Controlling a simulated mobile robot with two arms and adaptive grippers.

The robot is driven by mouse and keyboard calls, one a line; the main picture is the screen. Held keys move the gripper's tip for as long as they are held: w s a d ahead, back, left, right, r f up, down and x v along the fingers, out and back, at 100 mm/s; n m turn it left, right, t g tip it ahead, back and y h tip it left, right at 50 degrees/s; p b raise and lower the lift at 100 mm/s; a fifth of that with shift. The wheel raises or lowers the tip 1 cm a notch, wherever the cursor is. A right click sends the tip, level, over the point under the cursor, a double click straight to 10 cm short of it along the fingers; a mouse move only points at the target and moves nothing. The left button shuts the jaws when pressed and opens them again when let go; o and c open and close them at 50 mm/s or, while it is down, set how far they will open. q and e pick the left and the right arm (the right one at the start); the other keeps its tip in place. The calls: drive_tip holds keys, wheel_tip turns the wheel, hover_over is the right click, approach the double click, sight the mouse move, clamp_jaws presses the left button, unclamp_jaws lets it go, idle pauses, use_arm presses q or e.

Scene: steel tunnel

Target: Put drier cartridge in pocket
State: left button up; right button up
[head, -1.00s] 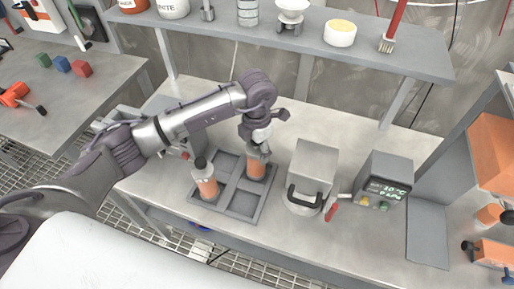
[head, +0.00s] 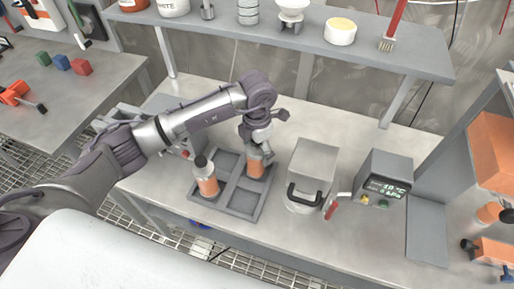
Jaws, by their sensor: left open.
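A grey tray with several square pockets (head: 239,203) lies on the steel bench. An orange drier cartridge with a dark cap and pale collar (head: 208,186) stands in the tray's left part, slightly tilted in the picture. A second orange cartridge (head: 256,168) is in the back right pocket. My left gripper (head: 261,147) is open, right above this second cartridge, close around or just over its top. The arm hides part of that top, so contact cannot be told. My right gripper is not in view.
A grey lidded box with a black handle (head: 312,168) stands right of the tray. Beside it is a controller with a display (head: 383,178) and a red-handled valve (head: 331,209). A shelf (head: 290,40) runs above the back of the bench. The tray's front right pocket is empty.

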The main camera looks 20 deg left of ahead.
use_arm(q)
wheel_tip(320, 180, up, 11)
drive_tip(key=b, duration=0.3)
drive_tip(key=shift+r, duration=0.5)
